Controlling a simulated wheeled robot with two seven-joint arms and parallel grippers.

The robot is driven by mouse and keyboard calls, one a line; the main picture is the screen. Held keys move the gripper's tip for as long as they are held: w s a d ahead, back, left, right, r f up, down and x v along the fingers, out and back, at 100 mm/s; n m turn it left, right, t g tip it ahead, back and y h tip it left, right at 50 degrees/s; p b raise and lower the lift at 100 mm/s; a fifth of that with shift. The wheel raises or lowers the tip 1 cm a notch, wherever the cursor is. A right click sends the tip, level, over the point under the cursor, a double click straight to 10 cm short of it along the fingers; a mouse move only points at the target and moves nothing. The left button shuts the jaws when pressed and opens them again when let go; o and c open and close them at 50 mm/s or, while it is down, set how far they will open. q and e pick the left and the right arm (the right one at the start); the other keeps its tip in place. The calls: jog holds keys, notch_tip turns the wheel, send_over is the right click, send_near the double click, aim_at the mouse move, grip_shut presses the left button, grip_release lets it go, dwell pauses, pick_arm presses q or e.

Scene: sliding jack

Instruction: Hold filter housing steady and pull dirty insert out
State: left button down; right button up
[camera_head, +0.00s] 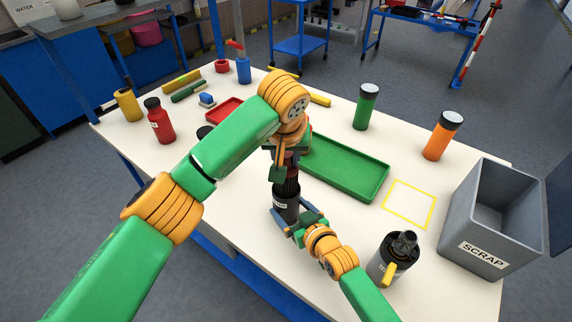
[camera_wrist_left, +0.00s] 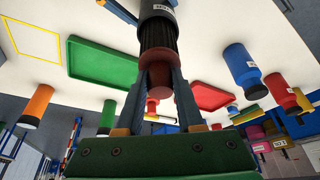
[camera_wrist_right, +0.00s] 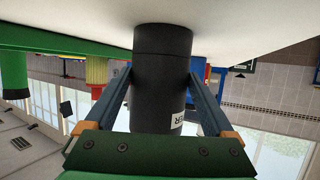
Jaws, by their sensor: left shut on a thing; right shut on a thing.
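The filter housing (camera_head: 287,207) is a dark grey cylinder standing upright on the white table. My right gripper (camera_head: 296,222) is shut around its body from the front; the right wrist view shows the housing (camera_wrist_right: 160,75) between both fingers. The dirty insert (camera_head: 289,187) is dark and ribbed with a dull red end. A length of its ribbed body shows above the housing, and the lower part is hidden inside. My left gripper (camera_head: 285,165) is shut on the insert's red end from above. The left wrist view shows the ribbed insert (camera_wrist_left: 158,38) in line with the housing (camera_wrist_left: 157,9).
A green tray (camera_head: 345,187) lies right behind the housing. A yellow outlined square (camera_head: 409,203) is empty. A grey scrap bin (camera_head: 485,252) stands at the right, with a dark canister (camera_head: 393,262) nearer. Green (camera_head: 365,108) and orange (camera_head: 442,138) cylinders stand behind.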

pick_arm(q)
jog(key=shift+r, duration=2.5)
pick_arm(e)
jog(key=o, duration=1.3)
jog(key=shift+s, duration=0.1)
pick_arm(q)
jog(key=shift+f, duration=0.1)
pick_arm(e)
jog(key=v, duration=1.2)
